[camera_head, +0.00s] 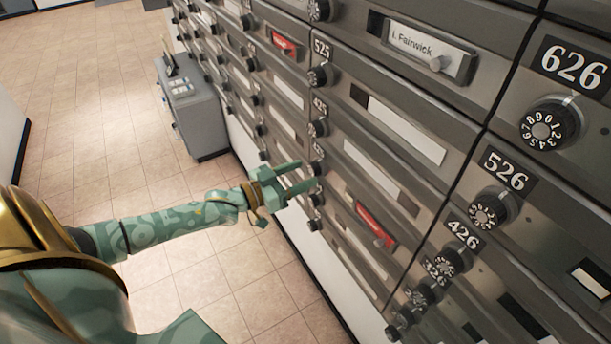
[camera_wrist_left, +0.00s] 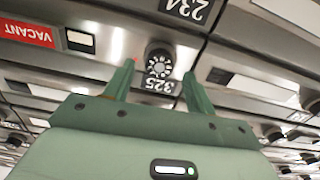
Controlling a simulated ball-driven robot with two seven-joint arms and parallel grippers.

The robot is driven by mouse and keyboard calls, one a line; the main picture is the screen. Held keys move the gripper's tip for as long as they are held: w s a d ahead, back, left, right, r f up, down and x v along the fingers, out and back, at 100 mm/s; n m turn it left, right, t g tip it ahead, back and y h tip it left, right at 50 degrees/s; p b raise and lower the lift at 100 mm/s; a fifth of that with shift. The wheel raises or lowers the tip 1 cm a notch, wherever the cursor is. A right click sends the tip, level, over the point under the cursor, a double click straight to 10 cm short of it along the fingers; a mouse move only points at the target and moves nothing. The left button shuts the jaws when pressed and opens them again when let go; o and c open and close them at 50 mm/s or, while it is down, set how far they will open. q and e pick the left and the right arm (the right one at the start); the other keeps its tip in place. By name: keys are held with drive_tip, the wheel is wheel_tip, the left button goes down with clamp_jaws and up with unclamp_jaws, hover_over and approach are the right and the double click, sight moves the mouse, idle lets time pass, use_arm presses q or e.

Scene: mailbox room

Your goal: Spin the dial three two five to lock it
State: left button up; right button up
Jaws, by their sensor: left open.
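The 325 dial (camera_wrist_left: 159,64) is a black round knob with a white numbered face, above its upside-down 325 plate (camera_wrist_left: 158,86) in the left wrist view. My left gripper (camera_wrist_left: 158,72) is open, with one green finger on each side of the dial. I cannot tell whether the fingers touch it. In the head view my left gripper (camera_head: 307,175) reaches from the left to the mailbox wall, its fingertips at the dial column under the 525 dial (camera_head: 319,76). The dial's setting is too small to read. My right gripper is not in view.
Other dials stick out close by, including the 425 dial (camera_head: 318,128) and the 526 dial (camera_head: 490,210). A red vacant label (camera_wrist_left: 28,33) shows on a neighbouring box. A grey cabinet (camera_head: 197,115) stands by the wall. The tiled floor (camera_head: 110,90) at left is clear.

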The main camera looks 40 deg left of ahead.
use_arm(q)
drive_tip(key=shift+w+d, duration=0.3)
drive_tip(key=shift+w, duration=0.4)
drive_tip(key=c, duration=1)
drive_tip(key=shift+r+m, duration=0.1)
drive_tip(key=shift+m, duration=0.2)
